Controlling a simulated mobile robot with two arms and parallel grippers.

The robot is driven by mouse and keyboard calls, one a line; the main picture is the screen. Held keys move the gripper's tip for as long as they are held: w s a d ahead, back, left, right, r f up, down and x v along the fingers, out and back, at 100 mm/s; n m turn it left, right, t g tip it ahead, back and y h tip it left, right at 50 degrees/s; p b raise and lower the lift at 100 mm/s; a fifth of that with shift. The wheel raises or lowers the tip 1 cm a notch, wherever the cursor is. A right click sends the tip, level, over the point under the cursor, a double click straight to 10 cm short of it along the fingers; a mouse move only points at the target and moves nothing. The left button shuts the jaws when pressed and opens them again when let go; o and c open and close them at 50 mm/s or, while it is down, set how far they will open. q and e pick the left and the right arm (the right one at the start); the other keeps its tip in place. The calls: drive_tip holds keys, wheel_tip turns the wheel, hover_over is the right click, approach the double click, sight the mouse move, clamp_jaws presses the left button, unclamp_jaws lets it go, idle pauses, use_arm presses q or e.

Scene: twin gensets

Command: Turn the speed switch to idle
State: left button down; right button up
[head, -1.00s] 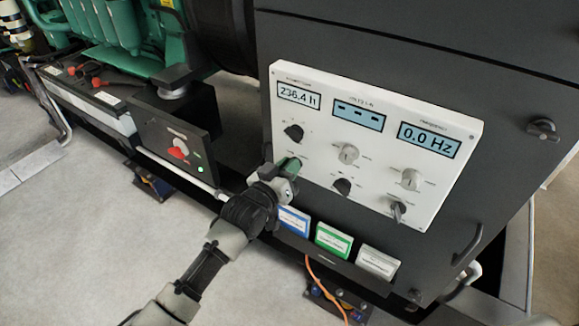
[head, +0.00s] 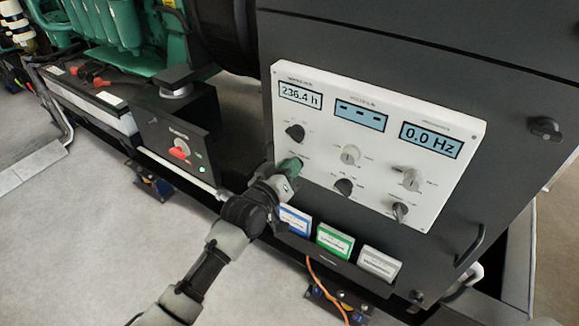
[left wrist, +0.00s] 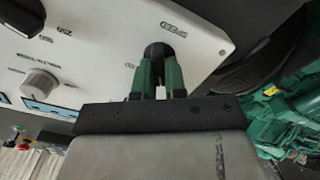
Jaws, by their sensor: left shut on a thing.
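The white control panel (head: 300,200) faces me in the head view, with several knobs and three displays. My left gripper (head: 290,166) is at the panel's lower-left knob and hides it in the head view. In the left wrist view, the green fingers of my left gripper (left wrist: 159,75) are shut on this black knob (left wrist: 157,48), one finger on each side. Small printed marks, too small to read surely, lie around the knob. Its exact pointing direction is hidden. My right gripper is not in view.
Blue (head: 295,220), green (head: 335,240) and white (head: 379,263) cards stand in a rack below the panel, close under my left wrist. A black box with a red switch (head: 180,152) is to the left. The floor at front left is clear.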

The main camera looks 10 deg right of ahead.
use_arm(q)
drive_tip(key=c, duration=1.2)
unclamp_jaws()
drive_tip(key=b+v, duration=0.1)
drive_tip(key=v, duration=0.9)
drive_tip(key=shift+s+a, duration=0.25)
drive_tip(key=shift+a, duration=0.05)
